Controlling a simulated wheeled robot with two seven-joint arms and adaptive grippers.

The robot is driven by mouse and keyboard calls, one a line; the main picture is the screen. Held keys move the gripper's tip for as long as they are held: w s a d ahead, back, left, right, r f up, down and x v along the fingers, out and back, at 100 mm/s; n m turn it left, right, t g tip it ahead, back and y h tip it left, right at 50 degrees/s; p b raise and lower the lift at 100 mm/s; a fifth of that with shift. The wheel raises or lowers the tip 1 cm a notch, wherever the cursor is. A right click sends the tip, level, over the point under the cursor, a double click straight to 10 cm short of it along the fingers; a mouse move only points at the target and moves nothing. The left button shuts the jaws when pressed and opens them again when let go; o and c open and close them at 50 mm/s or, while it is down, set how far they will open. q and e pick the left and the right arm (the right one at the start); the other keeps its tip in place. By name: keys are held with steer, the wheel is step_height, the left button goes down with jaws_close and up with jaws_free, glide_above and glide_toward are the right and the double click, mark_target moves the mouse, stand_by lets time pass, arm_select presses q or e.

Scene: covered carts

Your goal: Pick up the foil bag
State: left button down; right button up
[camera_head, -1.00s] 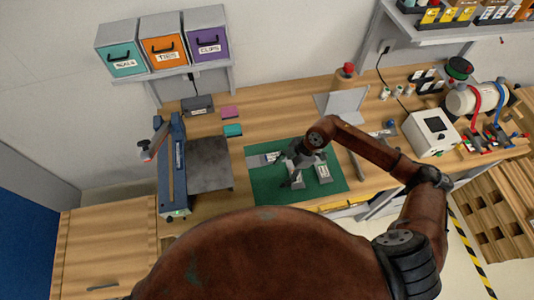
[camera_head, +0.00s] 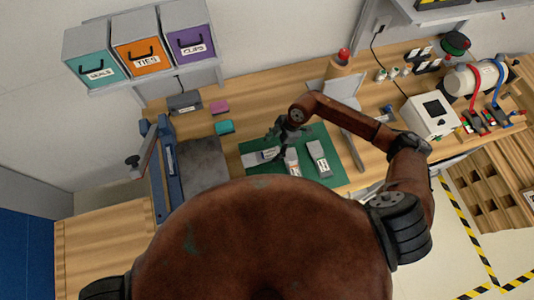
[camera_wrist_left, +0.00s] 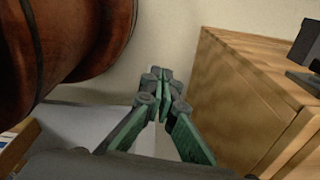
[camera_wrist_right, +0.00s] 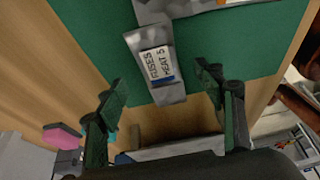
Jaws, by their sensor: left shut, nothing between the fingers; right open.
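Several silvery foil bags with white labels lie on a green mat (camera_head: 330,179): one at the mat's left edge (camera_head: 262,156), one in the middle (camera_head: 292,162) and one on the right (camera_head: 319,158). In the right wrist view a foil bag (camera_wrist_right: 168,93) with a printed label lies partly over the mat's edge, between and beyond my fingers. My right gripper (camera_wrist_right: 172,104) is open and empty. In the head view it hangs at the mat's far side (camera_head: 285,134). My left gripper (camera_wrist_left: 163,78) is shut and empty, away from the bags.
A blue-framed machine (camera_head: 161,170) with a grey plate stands left of the mat. Pink (camera_head: 220,107) and teal (camera_head: 224,127) boxes lie behind it. A grey angled stand (camera_head: 343,92) and a white meter box (camera_head: 430,116) are to the right. A wooden cabinet (camera_wrist_left: 245,100) is near my left gripper.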

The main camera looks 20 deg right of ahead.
mark_target(268, 154)
steer(key=x, duration=0.2)
steer(key=shift+w+a+f, duration=0.1)
steer(key=shift+a+f, duration=0.15)
steer(key=shift+f, duration=0.05)
steer(key=shift+a+f, duration=0.15)
steer(key=shift+f, duration=0.35)
steer(key=shift+p, duration=0.35)
arm_select(q)
steer(key=shift+w+r, duration=0.6)
steer(key=shift+r, duration=0.05)
arm_select(e)
steer(key=shift+f, duration=0.25)
steer(key=shift+c, duration=0.2)
arm_select(q)
steer(key=shift+w, duration=0.15)
arm_select(e)
steer(key=c, duration=1.3)
